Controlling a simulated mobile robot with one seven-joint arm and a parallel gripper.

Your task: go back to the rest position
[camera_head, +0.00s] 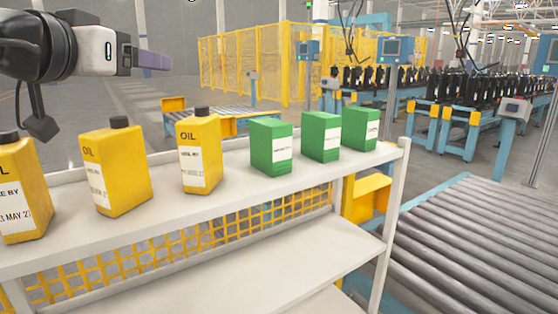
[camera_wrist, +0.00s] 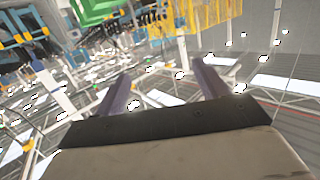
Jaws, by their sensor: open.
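My gripper (camera_head: 153,61) shows at the upper left of the head view, raised above the shelf and apart from the bottles and boxes. In the wrist view its two purple-grey fingers (camera_wrist: 164,92) stand wide apart with nothing between them, so it is open and empty. Only one finger shows clearly in the head view. The wrist view looks out over the hall, tilted, with no shelf goods near the fingers.
A white shelf rack (camera_head: 240,200) carries yellow oil bottles (camera_head: 115,170) at left and three green boxes (camera_head: 271,147) at right. A roller conveyor (camera_head: 475,245) lies at right. A yellow mesh fence (camera_head: 240,70) stands behind. The air around my gripper looks clear.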

